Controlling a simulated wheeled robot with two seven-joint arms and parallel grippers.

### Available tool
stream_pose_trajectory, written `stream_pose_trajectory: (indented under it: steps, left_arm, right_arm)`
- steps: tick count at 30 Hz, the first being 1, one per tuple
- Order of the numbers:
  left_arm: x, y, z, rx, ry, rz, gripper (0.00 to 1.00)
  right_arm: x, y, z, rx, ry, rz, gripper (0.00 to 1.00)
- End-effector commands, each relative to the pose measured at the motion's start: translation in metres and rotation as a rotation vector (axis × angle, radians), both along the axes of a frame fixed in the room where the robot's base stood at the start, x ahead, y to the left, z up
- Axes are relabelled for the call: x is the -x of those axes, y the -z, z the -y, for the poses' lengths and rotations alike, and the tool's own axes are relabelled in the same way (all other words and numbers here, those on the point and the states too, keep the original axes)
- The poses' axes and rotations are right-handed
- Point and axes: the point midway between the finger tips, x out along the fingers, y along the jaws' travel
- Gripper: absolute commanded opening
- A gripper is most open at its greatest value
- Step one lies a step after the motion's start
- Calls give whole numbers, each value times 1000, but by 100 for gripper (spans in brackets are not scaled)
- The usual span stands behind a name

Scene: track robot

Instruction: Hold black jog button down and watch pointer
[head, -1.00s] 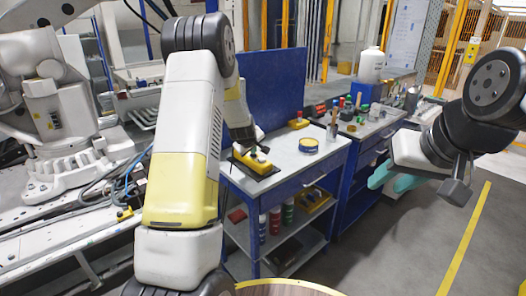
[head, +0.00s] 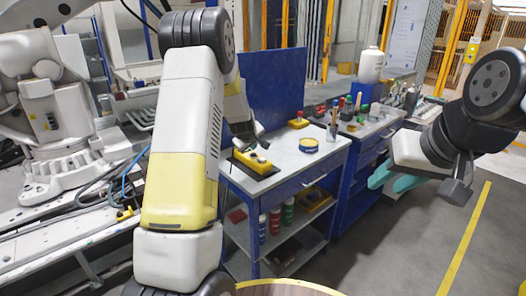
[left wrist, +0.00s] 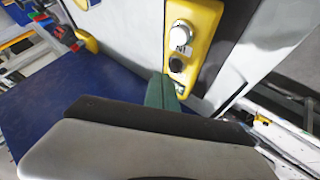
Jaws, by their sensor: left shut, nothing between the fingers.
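A yellow button box (head: 252,161) lies on a dark mat at the near left of the grey-topped bench. In the left wrist view the same box (left wrist: 201,20) shows a pale round button (left wrist: 180,38), a small label and a black button (left wrist: 176,65). My left gripper (head: 254,134) is over the box; its teal fingers (left wrist: 161,92) are shut and empty, close beside the black button. I cannot tell whether they touch. My right gripper (head: 392,181) hangs at the right, away from the bench, teal fingers showing. I cannot make out a pointer.
A round yellow-and-blue item (head: 308,145) lies on the bench (head: 285,165). A second yellow box (head: 298,123) stands behind it. A blue panel (head: 272,90) rises at the back. Bottles and tools crowd the bench to the right. The floor at right is clear.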

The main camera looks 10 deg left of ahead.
Motion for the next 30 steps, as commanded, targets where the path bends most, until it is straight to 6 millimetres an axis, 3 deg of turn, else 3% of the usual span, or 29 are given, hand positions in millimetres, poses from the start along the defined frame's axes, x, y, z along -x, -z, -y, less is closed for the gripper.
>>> stream_pose_trajectory:
  steps: [6,21,30]
  left_arm:
    - [0,-4,0,0,0,1,0]
    - [0,-48,0,0,0,1,0]
    - [0,-50,0,1,-1,0,0]
  right_arm:
    - [0,0,0,0,0,0,36]
    - [0,0,0,0,0,0,36]
    - [0,0,0,0,0,0,36]
